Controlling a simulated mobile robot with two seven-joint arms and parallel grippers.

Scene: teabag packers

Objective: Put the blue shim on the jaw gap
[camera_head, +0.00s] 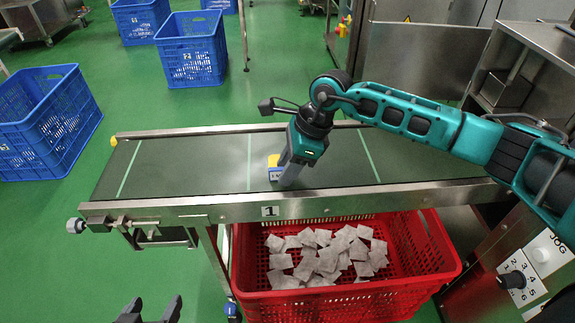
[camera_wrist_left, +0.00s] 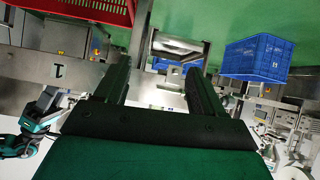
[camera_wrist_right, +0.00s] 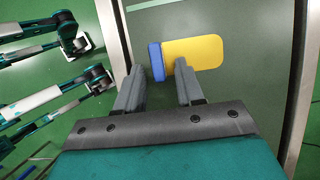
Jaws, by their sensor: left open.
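A small blue-and-yellow piece (camera_head: 274,163) lies on the dark conveyor belt. In the right wrist view its blue end (camera_wrist_right: 156,62) shows between my right fingertips, and its flat yellow part (camera_wrist_right: 198,53) extends beyond the right finger. My right gripper (camera_wrist_right: 158,72) is open, its fingers apart and pointing down at the belt; it also shows in the head view (camera_head: 289,180). I cannot tell whether a finger touches the piece. My left gripper (camera_head: 150,308) is open and empty at the bottom edge, in front of the conveyor. I cannot make out a jaw gap for certain.
The conveyor's metal front rail (camera_head: 215,212) carries a label "1". A red crate (camera_head: 395,293) with several white teabags stands below it. Blue crates (camera_head: 45,125) stand on the green floor. A control panel (camera_head: 525,272) is at lower right. The belt's left part is clear.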

